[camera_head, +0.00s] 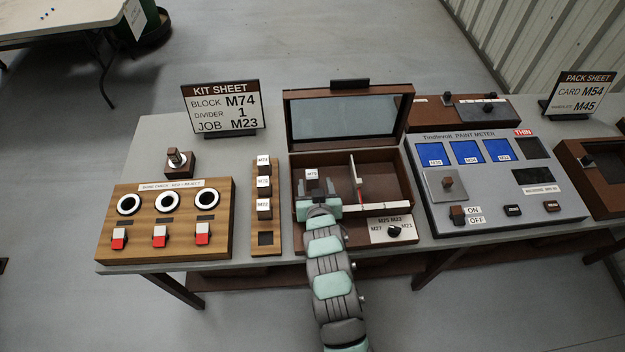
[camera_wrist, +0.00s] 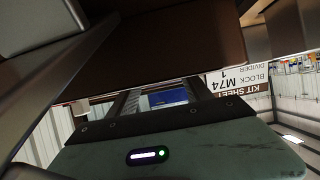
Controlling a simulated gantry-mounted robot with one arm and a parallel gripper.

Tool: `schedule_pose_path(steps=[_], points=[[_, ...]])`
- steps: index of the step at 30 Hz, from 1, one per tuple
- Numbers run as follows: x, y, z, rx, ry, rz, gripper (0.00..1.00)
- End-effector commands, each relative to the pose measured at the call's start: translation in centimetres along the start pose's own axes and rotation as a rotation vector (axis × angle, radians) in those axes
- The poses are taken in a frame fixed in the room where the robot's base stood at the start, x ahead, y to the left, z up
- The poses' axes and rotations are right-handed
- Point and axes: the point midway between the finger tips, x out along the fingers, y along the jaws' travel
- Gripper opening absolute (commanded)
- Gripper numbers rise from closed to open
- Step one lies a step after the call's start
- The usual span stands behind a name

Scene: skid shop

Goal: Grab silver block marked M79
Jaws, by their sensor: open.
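A block with a white label (camera_head: 312,174) shows in the left part of the open brown case (camera_head: 400,205); the small label seems to read M79. Its body is mostly hidden, so its colour is unclear. My gripper (camera_head: 317,191) is open and low at the left part of the case, right by this block, with its fingertips pointing toward the case's back. I cannot tell whether the block is between the fingers. In the wrist view, the gripper's two dark fingers (camera_wrist: 163,100) stand apart with a blue screen showing between them; no block is clear there.
A thin divider (camera_head: 356,172) stands in the case, right of my gripper. The raised lid (camera_head: 349,92) is behind. A wooden rack (camera_head: 262,236) with several labelled blocks stands close left. A paint meter (camera_head: 500,215) is at right, a kit sheet (camera_head: 222,107) at back left.

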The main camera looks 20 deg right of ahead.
Motion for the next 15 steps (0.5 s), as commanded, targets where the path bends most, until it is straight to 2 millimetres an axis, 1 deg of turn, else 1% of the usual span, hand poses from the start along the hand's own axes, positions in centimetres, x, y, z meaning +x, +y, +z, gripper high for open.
schedule_pose_path(steps=[5, 12, 15], points=[[1.1, -0.2, 0.0, 0.0, 0.002, -0.001, 0.58], [4.2, -0.6, 0.0, 0.0, 0.002, -0.001, 0.58], [5.1, -0.6, 0.2, -0.001, -0.001, 0.0, 0.58]])
